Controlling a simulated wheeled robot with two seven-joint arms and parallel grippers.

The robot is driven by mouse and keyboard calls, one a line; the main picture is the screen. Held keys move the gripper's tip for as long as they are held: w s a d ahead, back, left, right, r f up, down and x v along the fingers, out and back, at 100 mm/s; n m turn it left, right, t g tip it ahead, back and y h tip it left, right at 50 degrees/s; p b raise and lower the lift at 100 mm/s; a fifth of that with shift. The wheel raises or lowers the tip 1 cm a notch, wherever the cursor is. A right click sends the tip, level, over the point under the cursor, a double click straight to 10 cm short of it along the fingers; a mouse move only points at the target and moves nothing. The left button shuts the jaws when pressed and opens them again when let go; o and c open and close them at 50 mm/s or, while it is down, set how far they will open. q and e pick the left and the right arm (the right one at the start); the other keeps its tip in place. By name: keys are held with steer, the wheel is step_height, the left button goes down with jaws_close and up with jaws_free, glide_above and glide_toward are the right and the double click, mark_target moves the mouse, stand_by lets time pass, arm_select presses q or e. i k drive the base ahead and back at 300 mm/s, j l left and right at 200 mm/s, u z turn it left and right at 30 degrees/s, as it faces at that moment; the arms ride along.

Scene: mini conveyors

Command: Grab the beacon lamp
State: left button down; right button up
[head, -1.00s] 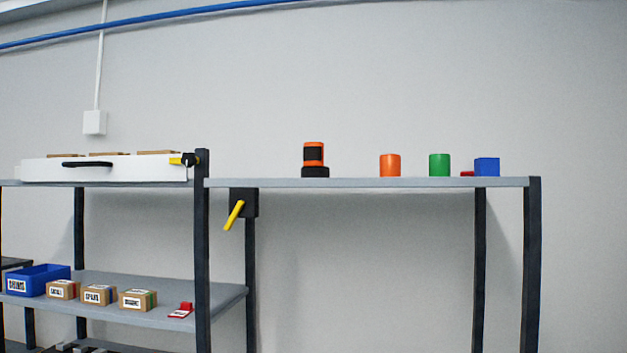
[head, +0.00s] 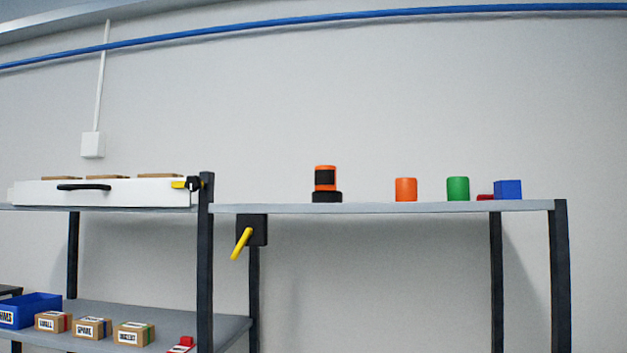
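The likely beacon lamp (head: 325,182) is an orange cylinder with a dark band on a round black base. It stands upright on the grey top shelf (head: 380,208), left of the other items there. Neither of my grippers is in the head view, and nothing touches the lamp.
An orange cylinder (head: 406,190), a green cylinder (head: 458,189), a small red item (head: 485,197) and a blue block (head: 508,190) stand to the right. A yellow lever (head: 241,243) hangs under the shelf. A white drawer (head: 110,193) is at left. Several labelled boxes (head: 88,328) sit lower.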

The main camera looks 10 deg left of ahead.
mark_target(325, 175)
steer(key=i+j, duration=0.25)
steer(key=j, duration=0.15)
steer(key=i+j, duration=0.2)
steer(key=j, duration=0.25)
steer(key=i+j, duration=0.25)
steer(key=j, duration=0.15)
